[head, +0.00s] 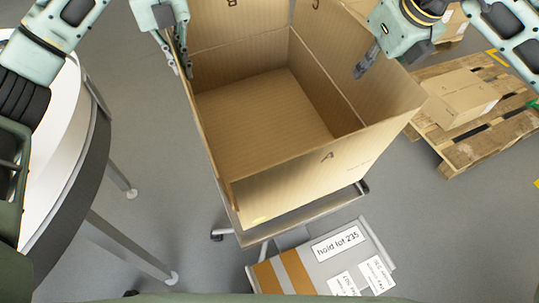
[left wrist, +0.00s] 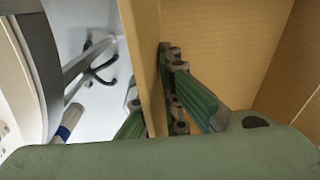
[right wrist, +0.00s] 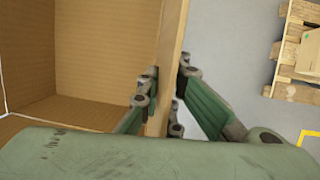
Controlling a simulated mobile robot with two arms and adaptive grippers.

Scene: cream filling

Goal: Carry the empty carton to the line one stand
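The empty carton (head: 265,110), a large open-topped brown cardboard box with bare inside, stands upright in the middle of the head view. My left gripper (head: 184,62) has its fingers on both sides of the carton's left wall; the left wrist view shows this wall (left wrist: 146,60) between them. My right gripper (head: 366,62) pinches the right wall, which shows between its fingers in the right wrist view (right wrist: 170,50). Both grippers look shut on the walls. I cannot tell which thing is the line one stand.
A grey wheeled frame (head: 305,215) shows under the carton. A grey box labelled "hold lot 235" (head: 305,258) is at the front. A round white table (head: 65,150) stands close on the left. A wooden pallet (head: 470,150) with a smaller carton (head: 455,97) is at the right.

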